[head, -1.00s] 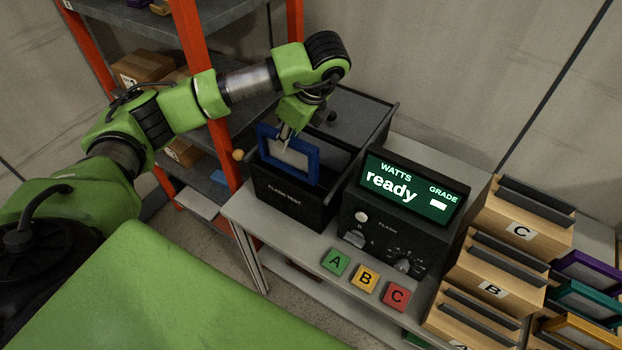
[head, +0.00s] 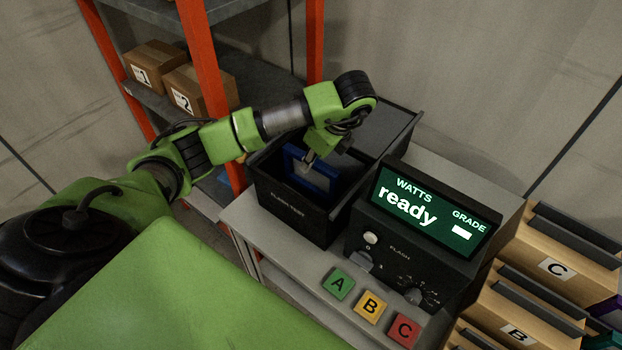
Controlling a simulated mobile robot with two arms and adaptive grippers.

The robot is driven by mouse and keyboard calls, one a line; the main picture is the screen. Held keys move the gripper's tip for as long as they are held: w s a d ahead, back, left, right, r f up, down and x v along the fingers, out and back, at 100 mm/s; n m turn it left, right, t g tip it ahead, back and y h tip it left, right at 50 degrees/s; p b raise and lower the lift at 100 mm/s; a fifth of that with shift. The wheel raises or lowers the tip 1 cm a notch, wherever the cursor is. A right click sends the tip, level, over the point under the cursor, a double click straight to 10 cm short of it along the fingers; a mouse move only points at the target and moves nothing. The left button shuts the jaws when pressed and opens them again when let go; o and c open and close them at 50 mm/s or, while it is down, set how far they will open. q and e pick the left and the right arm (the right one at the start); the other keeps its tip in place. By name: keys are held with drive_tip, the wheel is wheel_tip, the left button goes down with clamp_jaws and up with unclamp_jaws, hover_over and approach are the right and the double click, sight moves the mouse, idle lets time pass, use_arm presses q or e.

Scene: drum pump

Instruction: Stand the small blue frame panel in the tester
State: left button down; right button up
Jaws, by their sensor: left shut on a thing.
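The small blue frame panel (head: 322,184) has a blue rim and a grey face. It is inside the open front part of the black flash tester box (head: 292,205), below the level of the box's rim. It looks roughly upright, leaning a little. My left gripper (head: 309,160) is shut on the panel's upper edge, reaching down from above. The panel's lower edge is hidden behind the tester's front wall, so I cannot tell whether it touches the floor of the box. My right gripper is not in view.
A black meter (head: 420,225) reading "ready" stands right of the tester. Green A (head: 338,283), yellow B (head: 371,306) and red C (head: 403,331) buttons sit in front. Wooden slotted racks (head: 560,262) are at the right. An orange shelf post (head: 204,60) rises behind my left arm.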

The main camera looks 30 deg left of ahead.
sight(306, 181)
use_arm(q)
drive_tip(key=shift+f+p, duration=0.35)
drive_tip(key=shift+f, duration=0.5)
wheel_tip(306, 181, down, 4)
drive_tip(key=shift+r+p, duration=0.2)
drive_tip(key=shift+p, duration=0.4)
drive_tip(key=c, duration=2)
unclamp_jaws()
drive_tip(key=shift+s, duration=0.1)
drive_tip(key=shift+o, duration=0.2)
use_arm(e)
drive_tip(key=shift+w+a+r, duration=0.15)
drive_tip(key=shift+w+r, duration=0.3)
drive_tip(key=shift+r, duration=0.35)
use_arm(q)
drive_tip(key=b+v, duration=0.1)
drive_tip(key=v, duration=0.4)
drive_tip(key=shift+b, duration=0.4)
drive_tip(key=p+v, duration=0.2)
drive_tip(key=v, duration=0.4)
drive_tip(key=shift+d+r, duration=0.25)
drive_tip(key=shift+r, duration=0.15)
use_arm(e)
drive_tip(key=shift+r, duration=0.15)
